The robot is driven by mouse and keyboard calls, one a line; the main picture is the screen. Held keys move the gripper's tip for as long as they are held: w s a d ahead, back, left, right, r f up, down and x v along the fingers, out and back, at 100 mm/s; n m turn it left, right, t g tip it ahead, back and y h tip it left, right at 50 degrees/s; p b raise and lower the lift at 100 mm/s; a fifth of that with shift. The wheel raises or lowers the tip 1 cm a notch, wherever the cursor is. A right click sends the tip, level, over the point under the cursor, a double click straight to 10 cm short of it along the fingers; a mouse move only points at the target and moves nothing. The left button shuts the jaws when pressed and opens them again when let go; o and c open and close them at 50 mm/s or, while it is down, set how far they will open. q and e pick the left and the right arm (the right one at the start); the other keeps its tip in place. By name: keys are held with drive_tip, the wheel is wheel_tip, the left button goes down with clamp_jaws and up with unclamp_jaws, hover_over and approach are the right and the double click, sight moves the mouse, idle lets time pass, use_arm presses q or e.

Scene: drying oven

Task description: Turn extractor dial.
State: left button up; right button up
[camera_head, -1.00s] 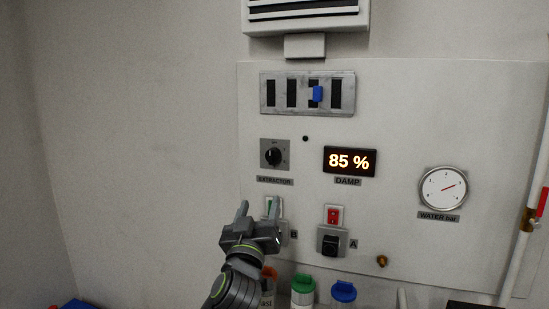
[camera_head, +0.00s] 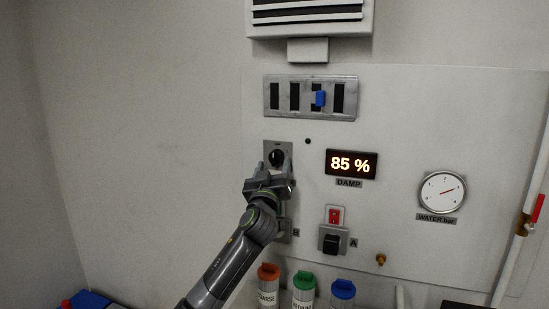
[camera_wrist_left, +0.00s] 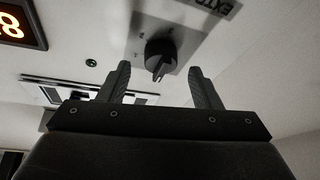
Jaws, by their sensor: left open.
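The extractor dial is a black knob (camera_head: 276,157) on a grey square plate on the wall panel. It also shows in the left wrist view (camera_wrist_left: 160,57), beyond and between my fingertips, with its label at the upper right. My left gripper (camera_head: 270,167) is open just in front of and below the dial, and hides the label in the head view. In the left wrist view the two fingers (camera_wrist_left: 161,78) stand apart on either side of the dial; I cannot tell whether they touch it. My right gripper is not in view.
A damp display (camera_head: 351,164) reads 85 %. A slotted plate with a blue slider (camera_head: 320,98) is above. A red switch (camera_head: 335,215), a black socket (camera_head: 331,241) and a water gauge (camera_head: 441,192) are to the right. Several capped bottles (camera_head: 304,290) stand below.

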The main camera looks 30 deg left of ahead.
sight(276, 157)
use_arm(q)
drive_tip(key=shift+x, duration=0.9)
drive_tip(key=shift+w+a+r+p, duration=0.1)
drive_tip(key=shift+w+p, duration=0.2)
drive_tip(key=shift+c, duration=0.9)
drive_tip(key=c, duration=0.8)
